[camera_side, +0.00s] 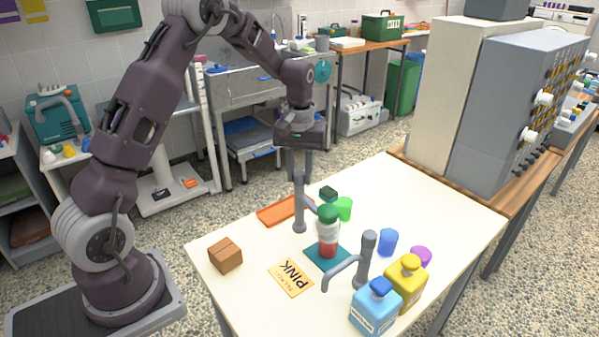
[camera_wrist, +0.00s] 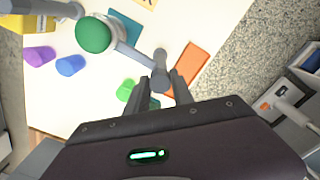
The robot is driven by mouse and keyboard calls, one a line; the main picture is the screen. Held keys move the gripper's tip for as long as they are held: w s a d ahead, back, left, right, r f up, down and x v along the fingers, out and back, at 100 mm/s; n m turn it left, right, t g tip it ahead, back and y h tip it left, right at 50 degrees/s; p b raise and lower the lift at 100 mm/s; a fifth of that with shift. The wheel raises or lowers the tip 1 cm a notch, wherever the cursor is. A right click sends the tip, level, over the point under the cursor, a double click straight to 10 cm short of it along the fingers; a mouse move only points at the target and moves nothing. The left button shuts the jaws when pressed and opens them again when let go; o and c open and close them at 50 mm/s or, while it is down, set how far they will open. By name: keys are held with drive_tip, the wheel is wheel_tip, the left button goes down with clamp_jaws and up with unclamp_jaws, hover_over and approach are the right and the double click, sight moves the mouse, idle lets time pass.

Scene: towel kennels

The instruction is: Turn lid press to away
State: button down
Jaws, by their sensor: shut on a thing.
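The lid press appears to be a grey post (camera_side: 299,215) with a short side arm (camera_side: 312,207) pointing toward the jar (camera_side: 327,232). In the wrist view the post (camera_wrist: 160,62) stands at my fingertips, and its arm (camera_wrist: 134,54) runs left toward the jar's green lid (camera_wrist: 93,35). I cannot tell if the arm touches the lid. The jar has red contents and stands upright on a teal mat (camera_side: 325,259). My gripper (camera_side: 299,176) points down, shut on the top of this post; it also shows in the wrist view (camera_wrist: 161,90).
A second grey post (camera_side: 367,262) with a spout stands front right of the jar.

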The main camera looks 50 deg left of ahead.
drive_tip(key=m, duration=0.8)
drive_tip(key=shift+m, duration=0.3)
drive_tip(key=m, duration=0.4)
drive_tip(key=shift+m, duration=2.3)
drive_tip(key=c, duration=1.1)
unclamp_jaws()
drive_tip(key=shift+r, duration=0.1)
